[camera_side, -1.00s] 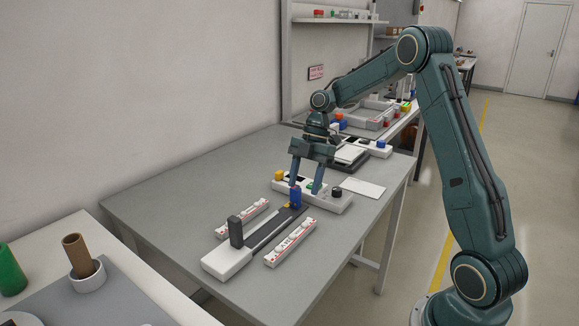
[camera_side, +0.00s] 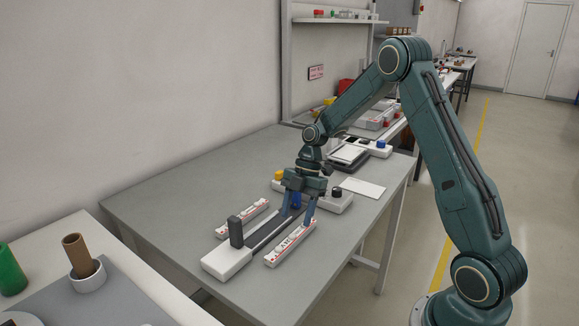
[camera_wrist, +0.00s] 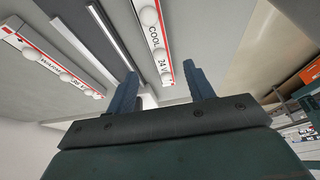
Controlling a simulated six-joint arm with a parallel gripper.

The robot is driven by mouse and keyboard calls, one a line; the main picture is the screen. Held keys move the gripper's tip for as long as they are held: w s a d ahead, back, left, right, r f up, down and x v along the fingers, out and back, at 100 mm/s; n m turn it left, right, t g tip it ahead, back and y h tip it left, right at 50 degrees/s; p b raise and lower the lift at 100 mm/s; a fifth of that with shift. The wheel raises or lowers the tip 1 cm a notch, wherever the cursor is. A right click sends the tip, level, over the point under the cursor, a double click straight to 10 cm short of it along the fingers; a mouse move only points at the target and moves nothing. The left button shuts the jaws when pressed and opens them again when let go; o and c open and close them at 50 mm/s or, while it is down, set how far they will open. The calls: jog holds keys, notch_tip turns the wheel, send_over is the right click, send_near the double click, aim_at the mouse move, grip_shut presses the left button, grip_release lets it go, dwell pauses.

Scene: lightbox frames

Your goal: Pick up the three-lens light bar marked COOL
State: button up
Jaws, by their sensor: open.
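The light bar marked COOL (camera_wrist: 154,32) is white with a red edge stripe and round white lenses. In the wrist view it runs between my two fingers, which are apart from each other. In the side view it appears to be the right-hand bar (camera_side: 290,244), lying flat on the table; its lettering is too small to read there. My gripper (camera_side: 295,219) is open, pointing down near that bar's far end. In the wrist view my gripper (camera_wrist: 160,69) holds nothing. Another bar, marked WARM (camera_wrist: 50,62), lies at left; in the side view it is the left bar (camera_side: 241,217).
A white fixture (camera_side: 226,263) with a dark upright block and dark rail lies between the bars. The table's left part is clear.

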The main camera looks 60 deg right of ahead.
aim_at(292, 235)
jog(key=shift+x, duration=2.6)
jog(key=c, duration=1.1)
jog(key=shift+r, duration=0.15)
notch_tip(292, 235, up, 20)
jog(key=shift+f, duration=0.15)
